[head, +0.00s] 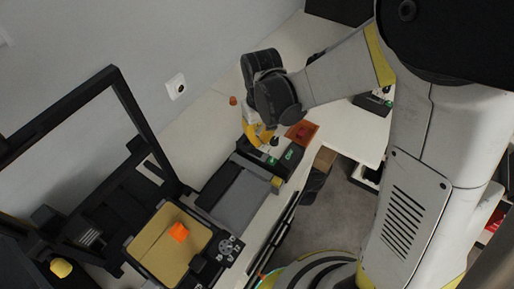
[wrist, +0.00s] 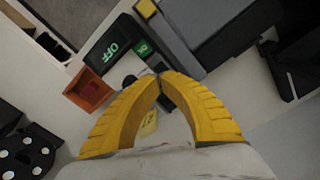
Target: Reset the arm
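My gripper (head: 262,138) is over the bench in the head view, beside a dark control box with green labels. In the wrist view its two yellow ribbed fingers (wrist: 161,76) curve together and their tips meet. I see nothing held between the tips. A small yellow piece (wrist: 149,123) shows through the gap behind the fingers. My arm reaches in from the right and bends down to the gripper, hiding part of the bench.
The dark box (wrist: 108,52) with a green "OFF" label is close to the fingertips. An orange tray (head: 308,127) is beside it. A grey belt-like machine (head: 236,198) adjoins it. At left is a framed machine with a tan plate (head: 160,262) bearing an orange block (head: 178,232).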

